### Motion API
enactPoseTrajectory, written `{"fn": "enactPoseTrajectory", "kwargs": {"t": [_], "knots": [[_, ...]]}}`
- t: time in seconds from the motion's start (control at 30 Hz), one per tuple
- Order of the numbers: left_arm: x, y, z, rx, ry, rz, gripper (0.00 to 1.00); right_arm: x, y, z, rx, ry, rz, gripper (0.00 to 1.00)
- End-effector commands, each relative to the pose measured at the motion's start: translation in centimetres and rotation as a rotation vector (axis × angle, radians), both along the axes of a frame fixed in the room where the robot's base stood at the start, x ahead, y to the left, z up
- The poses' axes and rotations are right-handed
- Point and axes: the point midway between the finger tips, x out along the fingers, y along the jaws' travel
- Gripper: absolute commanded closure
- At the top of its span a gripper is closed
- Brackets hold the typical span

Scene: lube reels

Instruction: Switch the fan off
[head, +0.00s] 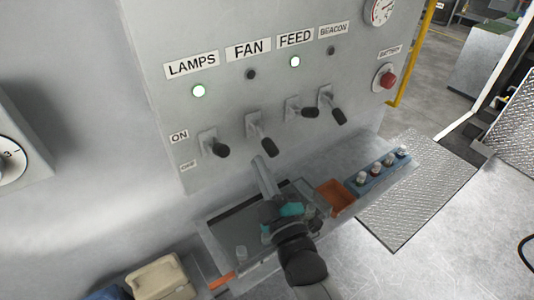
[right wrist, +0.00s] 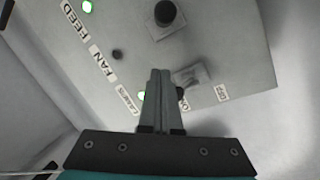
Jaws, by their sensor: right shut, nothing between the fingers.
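The fan switch (head: 262,136) is a black-knobbed lever under the FAN label (head: 248,50) on the grey panel. Its lever tilts down, like the beacon switch (head: 333,106), and the fan lamp (head: 250,74) is dark. The fan switch also shows at the top of the right wrist view (right wrist: 165,14). My right gripper (head: 259,161) is shut and empty, its tips just below the fan knob in the head view. In the right wrist view its fingers (right wrist: 158,75) show beside the lamps switch (right wrist: 191,75) and partly cover it. My left gripper is not in view.
The lamps switch and feed switch (head: 301,108) stand raised, with green lamps lit. A red battery knob (head: 387,80) is at the right. Below the panel, a shelf holds an orange tray (head: 337,196) and a blue rack (head: 383,174) with several small items.

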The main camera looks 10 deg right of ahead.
Motion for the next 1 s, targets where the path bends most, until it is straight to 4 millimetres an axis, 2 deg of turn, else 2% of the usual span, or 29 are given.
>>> {"fn": "enactPoseTrajectory", "kwargs": {"t": [0.17,0.33,0.6,1.0], "knots": [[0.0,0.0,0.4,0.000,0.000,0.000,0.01,2.8,0.4,0.8,0.000,-0.001,0.000,1.00],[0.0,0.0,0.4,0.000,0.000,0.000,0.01,4.0,-1.4,-0.7,-0.003,0.001,0.001,1.00],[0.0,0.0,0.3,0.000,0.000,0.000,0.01,4.7,-2.5,-1.5,0.000,0.000,0.000,1.00],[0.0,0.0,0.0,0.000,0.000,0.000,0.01,4.7,-2.5,-1.7,0.003,-0.007,0.000,1.00]]}}
